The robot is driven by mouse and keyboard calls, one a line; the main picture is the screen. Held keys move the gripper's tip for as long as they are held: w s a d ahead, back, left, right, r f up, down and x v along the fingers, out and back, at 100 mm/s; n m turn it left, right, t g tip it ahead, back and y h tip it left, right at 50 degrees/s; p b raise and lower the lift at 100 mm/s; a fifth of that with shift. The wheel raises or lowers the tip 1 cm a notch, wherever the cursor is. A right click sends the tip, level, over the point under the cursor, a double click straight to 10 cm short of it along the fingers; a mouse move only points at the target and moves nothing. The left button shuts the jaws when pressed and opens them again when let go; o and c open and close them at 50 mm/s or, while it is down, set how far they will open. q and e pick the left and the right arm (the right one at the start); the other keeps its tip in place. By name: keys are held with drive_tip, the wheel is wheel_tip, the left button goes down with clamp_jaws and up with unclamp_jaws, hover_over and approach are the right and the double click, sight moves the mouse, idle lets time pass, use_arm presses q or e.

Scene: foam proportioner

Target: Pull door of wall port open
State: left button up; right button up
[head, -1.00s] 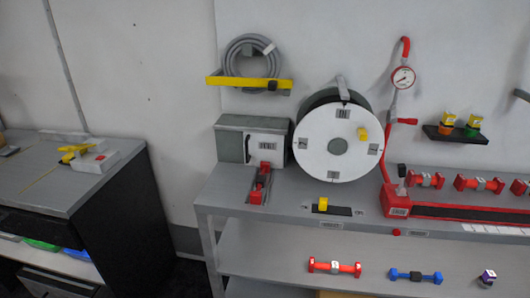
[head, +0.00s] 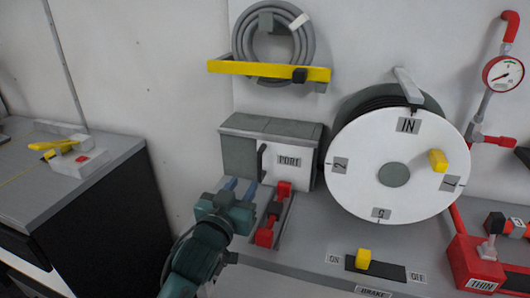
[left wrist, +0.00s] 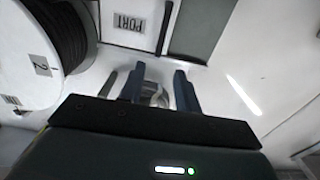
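The wall port (head: 308,178) is a box with a grey top and a label reading PORT. My left gripper (head: 241,187) is in front of and below the door, fingers apart and empty. In the left wrist view, which is upside down, the door (left wrist: 200,28) and handle (left wrist: 165,28) lie beyond the two separate fingertips (left wrist: 158,82). The handle is not between the fingers. My right gripper is not in view.
A red lever (head: 267,232) stands on the bench just right of my left gripper. The large white reel (head: 350,180) is right of the port. A yellow bracket (head: 230,68) with a coiled hose hangs above. Left of the port is bare wall.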

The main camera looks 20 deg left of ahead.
sight(259, 159)
use_arm(q)
drive_tip(key=w, duration=1.2)
drive_tip(key=shift+w+d+r, duration=0.15)
drive_tip(key=shift+w+d, duration=0.1)
drive_tip(key=shift+w, duration=0.05)
clamp_jaws()
